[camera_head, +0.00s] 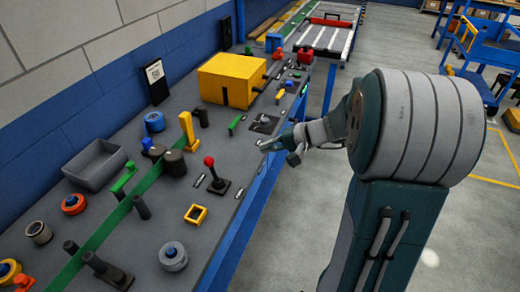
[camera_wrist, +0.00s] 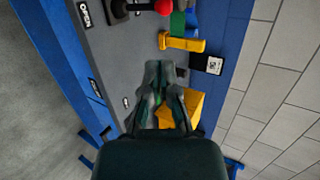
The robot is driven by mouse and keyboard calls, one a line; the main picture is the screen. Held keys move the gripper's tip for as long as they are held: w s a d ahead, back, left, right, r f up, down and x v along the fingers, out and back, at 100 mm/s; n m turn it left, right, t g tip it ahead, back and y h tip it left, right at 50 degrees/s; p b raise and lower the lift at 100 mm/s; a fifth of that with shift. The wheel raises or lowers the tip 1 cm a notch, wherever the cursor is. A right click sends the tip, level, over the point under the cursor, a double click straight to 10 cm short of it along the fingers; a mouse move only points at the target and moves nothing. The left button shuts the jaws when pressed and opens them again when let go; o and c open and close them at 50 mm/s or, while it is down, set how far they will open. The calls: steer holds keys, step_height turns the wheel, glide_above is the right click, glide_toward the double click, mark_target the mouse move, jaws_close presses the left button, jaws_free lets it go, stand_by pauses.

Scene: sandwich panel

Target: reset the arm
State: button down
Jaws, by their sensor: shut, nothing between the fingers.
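My arm rises on the right of the head view and reaches left toward the panel table (camera_head: 160,215). My gripper (camera_head: 264,146) is over the table's right edge, beside a small dark base with a lever (camera_head: 263,123). The fingers look shut and empty. The wrist view shows my gripper (camera_wrist: 160,68) from behind, over the grey table top, with the yellow box (camera_wrist: 182,108) partly hidden behind its fingers.
The yellow box (camera_head: 230,80) stands at the back of the table. A red-knobbed lever (camera_head: 214,175), a yellow handle (camera_head: 187,128) and a grey bin (camera_head: 95,165) stand nearer. A blue wall borders the left; the floor at right is largely open.

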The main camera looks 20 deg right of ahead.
steer(key=shift+a, duration=0.1)
steer(key=s+a+r+n+g+h, duration=0.4)
steer(key=s+a+n, duration=0.1)
steer(key=s+a, duration=0.55)
steer(key=s+d+r+n+t+h, duration=0.1)
steer(key=s+h, duration=0.4)
steer(key=s, duration=0.5)
steer(key=shift+r+n+t+h, duration=0.4)
steer(key=shift+r+n+t, duration=0.5)
steer(key=shift+n, duration=0.1)
